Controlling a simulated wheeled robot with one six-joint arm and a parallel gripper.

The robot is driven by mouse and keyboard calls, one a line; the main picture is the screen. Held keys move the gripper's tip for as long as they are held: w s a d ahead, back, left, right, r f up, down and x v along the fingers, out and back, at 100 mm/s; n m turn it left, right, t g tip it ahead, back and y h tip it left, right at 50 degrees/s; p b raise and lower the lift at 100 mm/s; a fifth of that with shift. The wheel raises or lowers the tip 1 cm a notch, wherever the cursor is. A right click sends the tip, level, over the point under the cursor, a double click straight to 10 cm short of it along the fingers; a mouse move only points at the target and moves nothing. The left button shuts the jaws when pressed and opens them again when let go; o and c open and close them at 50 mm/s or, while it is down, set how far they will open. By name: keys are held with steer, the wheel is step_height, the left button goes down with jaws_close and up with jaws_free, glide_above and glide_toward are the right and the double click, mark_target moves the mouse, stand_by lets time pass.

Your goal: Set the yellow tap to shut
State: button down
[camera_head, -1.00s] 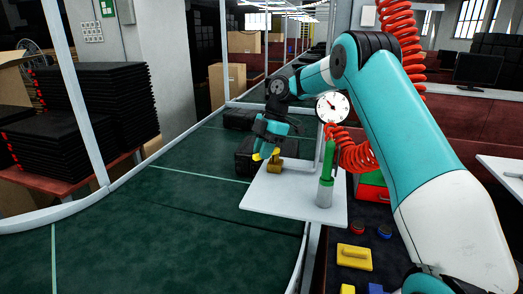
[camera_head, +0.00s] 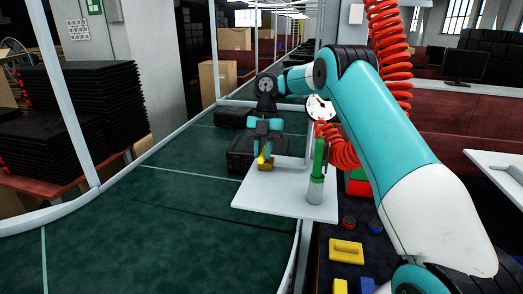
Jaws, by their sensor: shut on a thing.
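The yellow tap (camera_head: 264,165) stands on a pale grey board (camera_head: 258,198). My gripper (camera_head: 264,154) points down over the tap, with its fingers shut on the tap's yellow handle. The fingers hide part of the handle, and the tap is small in view, so I cannot tell the handle's exact angle.
A green and grey cylinder (camera_head: 317,178) stands upright on the board, right of the tap, near a round white gauge (camera_head: 321,108). Black cases (camera_head: 243,147) lie behind the tap. The green conveyor (camera_head: 150,220) is clear at left. Red coiled hose (camera_head: 388,45) hangs by my arm.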

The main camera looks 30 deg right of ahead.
steer(key=shift+r, duration=0.1)
stand_by(0.4)
steer(key=c, duration=1)
jaws_free()
steer(key=shift+c, duration=0.2)
steer(key=p+v, duration=0.5)
steer(key=p, duration=0.3)
steer(key=shift+r+p, duration=0.4)
steer(key=shift+r, duration=0.05)
steer(key=p+v, duration=0.1)
steer(key=p, duration=0.2)
steer(key=shift+w+d+r, duration=0.2)
steer(key=shift+d+r, duration=0.05)
steer(key=shift+r, duration=0.05)
